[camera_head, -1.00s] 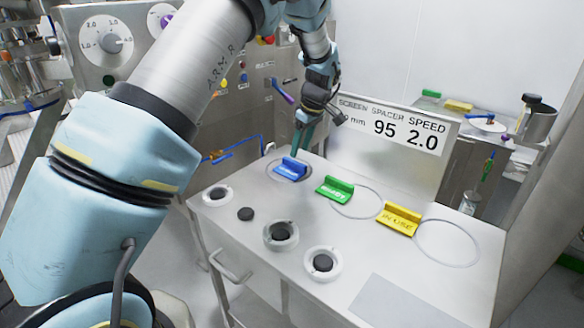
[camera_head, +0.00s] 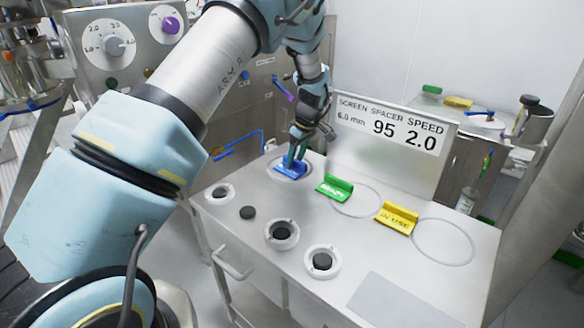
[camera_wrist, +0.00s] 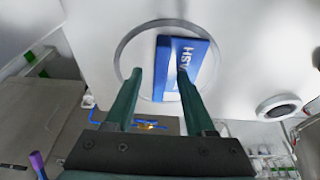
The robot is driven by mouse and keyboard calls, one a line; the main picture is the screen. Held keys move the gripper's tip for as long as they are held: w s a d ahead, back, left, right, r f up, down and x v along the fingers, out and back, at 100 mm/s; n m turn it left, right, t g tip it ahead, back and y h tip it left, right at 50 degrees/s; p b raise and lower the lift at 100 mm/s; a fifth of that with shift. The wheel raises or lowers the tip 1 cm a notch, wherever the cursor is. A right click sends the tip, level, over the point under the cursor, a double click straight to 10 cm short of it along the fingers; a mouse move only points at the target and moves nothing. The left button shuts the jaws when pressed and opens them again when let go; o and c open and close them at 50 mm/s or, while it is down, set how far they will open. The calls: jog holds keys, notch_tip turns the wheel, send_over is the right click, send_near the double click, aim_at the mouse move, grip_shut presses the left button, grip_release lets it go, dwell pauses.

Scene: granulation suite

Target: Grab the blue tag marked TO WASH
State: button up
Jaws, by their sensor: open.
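The blue tag (camera_head: 290,171) lies on the bench top at its far left corner. In the wrist view the blue tag (camera_wrist: 184,66) lies partly inside a grey ring (camera_wrist: 122,52), with white letters ending in "ASH" readable and the rest hidden by a finger. My gripper (camera_head: 293,160) is open and points down at the tag. In the wrist view my gripper (camera_wrist: 158,74) has its green fingers apart, the left one beside the tag and the right one overlapping it in the picture. I cannot tell whether either finger touches it.
A green tag (camera_head: 335,188) and a yellow tag (camera_head: 397,217) lie to the right on the bench (camera_head: 300,213). Round white holders with dark centres, including one (camera_head: 281,235), stand nearer the front. A sign panel (camera_head: 390,137) rises at the back edge.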

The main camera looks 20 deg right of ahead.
jog(key=shift+f, duration=0.1)
grip_shut()
dwell(0.6)
